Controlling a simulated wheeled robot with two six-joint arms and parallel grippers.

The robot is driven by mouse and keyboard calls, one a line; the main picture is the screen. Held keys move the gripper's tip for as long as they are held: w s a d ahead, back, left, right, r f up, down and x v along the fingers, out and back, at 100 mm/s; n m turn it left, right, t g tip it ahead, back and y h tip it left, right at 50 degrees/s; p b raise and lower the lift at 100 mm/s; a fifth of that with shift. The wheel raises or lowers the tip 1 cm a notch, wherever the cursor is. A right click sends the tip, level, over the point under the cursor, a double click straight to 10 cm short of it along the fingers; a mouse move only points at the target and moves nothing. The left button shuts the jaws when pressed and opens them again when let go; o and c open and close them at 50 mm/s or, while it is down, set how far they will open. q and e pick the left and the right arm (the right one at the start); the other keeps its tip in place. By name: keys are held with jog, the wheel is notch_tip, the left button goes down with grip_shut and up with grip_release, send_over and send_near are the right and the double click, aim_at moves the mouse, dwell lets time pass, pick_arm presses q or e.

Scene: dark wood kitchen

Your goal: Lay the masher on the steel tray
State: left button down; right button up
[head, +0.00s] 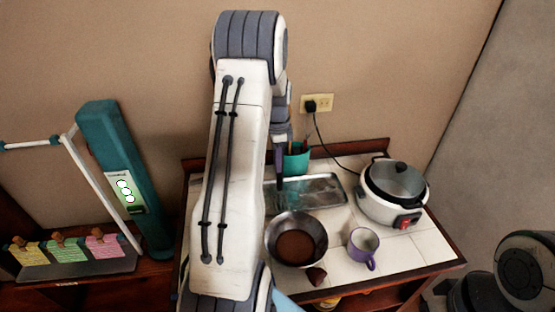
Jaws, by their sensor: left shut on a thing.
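The steel tray (325,189) lies on the tiled counter toward the wall, its left part hidden behind my left arm. My left gripper (279,183) points down at the tray's left part, beside the teal utensil pot (297,160). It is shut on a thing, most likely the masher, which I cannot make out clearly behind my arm. Whether that thing touches the tray I cannot tell. My right gripper is not in view; only a dark part of my right arm shows at the lower right.
A dark pan (297,239) and a purple mug (363,248) stand in front of the tray. A white rice cooker (392,193) stands at right, its cord running to a wall socket (316,103). Bare tiles show around the mug. A teal upright device (124,180) stands at left.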

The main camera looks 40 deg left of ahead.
pick_arm(q)
jog(key=shift+f, duration=0.1)
jog(key=c, duration=0.7)
grip_release()
